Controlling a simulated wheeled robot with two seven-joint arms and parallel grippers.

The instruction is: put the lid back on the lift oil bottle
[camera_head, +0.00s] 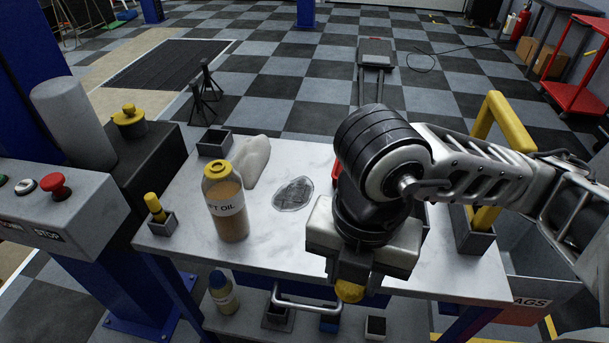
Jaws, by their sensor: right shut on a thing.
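The lift oil bottle (228,212) stands upright on the left part of the white table (275,251). It is clear with amber oil, a white label and a yellow band around its top. My right gripper (348,286) points down near the table's front edge, to the right of the bottle and apart from it. It is shut on a rounded yellow thing that looks like the lid (349,292); the gripper body hides its upper part. My left gripper is not in view.
A yellow-handled tool (155,207) stands in a small holder left of the bottle. Behind are an empty dark box (214,142), a pale rag (254,160) and a dark stain (293,194). A yellow frame (484,125) rises at the right. Table between bottle and gripper is clear.

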